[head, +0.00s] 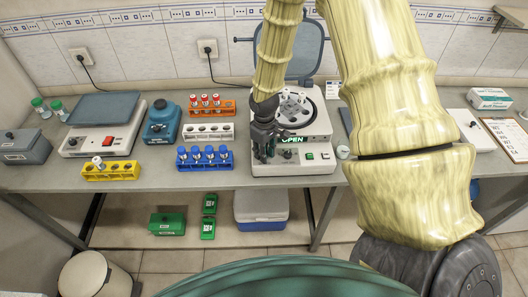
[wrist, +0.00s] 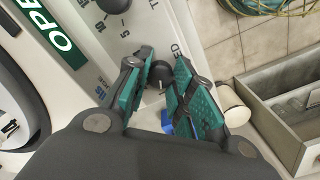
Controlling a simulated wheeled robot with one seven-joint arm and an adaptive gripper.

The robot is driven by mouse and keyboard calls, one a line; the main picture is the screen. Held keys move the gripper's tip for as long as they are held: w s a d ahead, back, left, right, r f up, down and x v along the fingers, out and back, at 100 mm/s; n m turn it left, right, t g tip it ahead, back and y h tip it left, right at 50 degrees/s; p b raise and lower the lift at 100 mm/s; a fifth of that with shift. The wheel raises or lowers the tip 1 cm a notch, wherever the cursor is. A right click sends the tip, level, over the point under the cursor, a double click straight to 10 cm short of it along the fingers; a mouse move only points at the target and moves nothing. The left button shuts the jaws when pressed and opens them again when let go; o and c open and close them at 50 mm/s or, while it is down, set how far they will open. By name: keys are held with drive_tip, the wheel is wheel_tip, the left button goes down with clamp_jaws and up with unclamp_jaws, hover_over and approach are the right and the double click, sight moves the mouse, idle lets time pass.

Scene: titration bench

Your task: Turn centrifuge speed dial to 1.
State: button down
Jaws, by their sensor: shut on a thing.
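The centrifuge (head: 318,122) stands at the back middle of the bench, its lid (head: 308,50) raised. Tubes show in its rotor, and a green OPEN label (head: 291,139) is on its front panel. My gripper (head: 263,157) reaches down at the panel's left end. In the wrist view, my gripper (wrist: 163,72) has its teal-padded fingers closed around the dark speed dial (wrist: 160,74). A light pointer line shows on the dial. Its label is partly covered, with "ED" readable, and the fingers hide much of its scale. Another dial (wrist: 112,5) with printed numbers is at the top.
A blue rack (head: 205,160) of tubes stands close left of my gripper, with white (head: 208,132) and orange (head: 208,107) racks behind. A yellow rack (head: 110,171) and a scale-like device (head: 102,130) are farther left. The bench's front edge is close to the panel.

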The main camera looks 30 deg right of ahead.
drive_tip(key=c, duration=1.2)
unclamp_jaws()
drive_tip(key=shift+r, duration=0.15)
wheel_tip(320, 180, up, 12)
drive_tip(key=shift+d+f, duration=0.1)
drive_tip(key=shift+f, duration=0.05)
